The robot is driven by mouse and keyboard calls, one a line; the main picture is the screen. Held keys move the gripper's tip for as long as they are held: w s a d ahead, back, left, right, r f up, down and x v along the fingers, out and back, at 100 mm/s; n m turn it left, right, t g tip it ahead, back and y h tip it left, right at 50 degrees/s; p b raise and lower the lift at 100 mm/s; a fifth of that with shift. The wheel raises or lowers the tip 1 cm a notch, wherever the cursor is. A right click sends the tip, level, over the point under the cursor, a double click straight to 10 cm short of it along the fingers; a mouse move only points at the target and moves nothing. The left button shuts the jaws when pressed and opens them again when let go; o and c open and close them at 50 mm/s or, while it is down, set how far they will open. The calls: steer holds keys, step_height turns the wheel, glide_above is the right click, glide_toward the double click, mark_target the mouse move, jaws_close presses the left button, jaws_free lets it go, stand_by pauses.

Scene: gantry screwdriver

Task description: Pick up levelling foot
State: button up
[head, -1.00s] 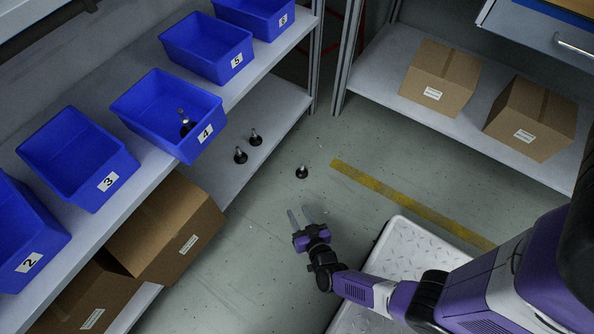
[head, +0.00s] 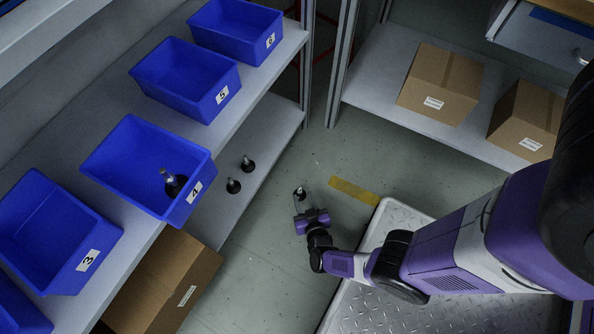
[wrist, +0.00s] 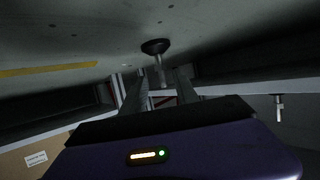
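One levelling foot (head: 300,192) stands on the floor, a dark round base with a metal stud. In the wrist view this levelling foot (wrist: 158,60) appears upside down, with its stud between the two fingers. My gripper (head: 302,200) is open around or just short of it; I cannot tell whether a finger touches it. The open fingers also show in the wrist view (wrist: 160,90). Two more levelling feet stand on the lower shelf, one nearer (head: 233,186) and one farther (head: 248,164).
Blue bins line the left shelf, including bin 3 (head: 30,182) and bin 5 (head: 150,62). The lower shelf (head: 262,125) lies left of my gripper. A cardboard box (head: 150,300) sits below bin 4. A yellow floor stripe (head: 354,190) runs right of the foot.

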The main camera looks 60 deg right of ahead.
steer(key=b+x, duration=0.2)
steer(key=x, duration=0.2)
steer(key=b+x, duration=0.1)
steer(key=x, duration=0.2)
steer(key=shift+w+d+b, duration=0.2)
steer(key=shift+w+b, duration=0.15)
steer(key=shift+w, duration=0.05)
steer(key=shift+r, duration=0.1)
jaws_close()
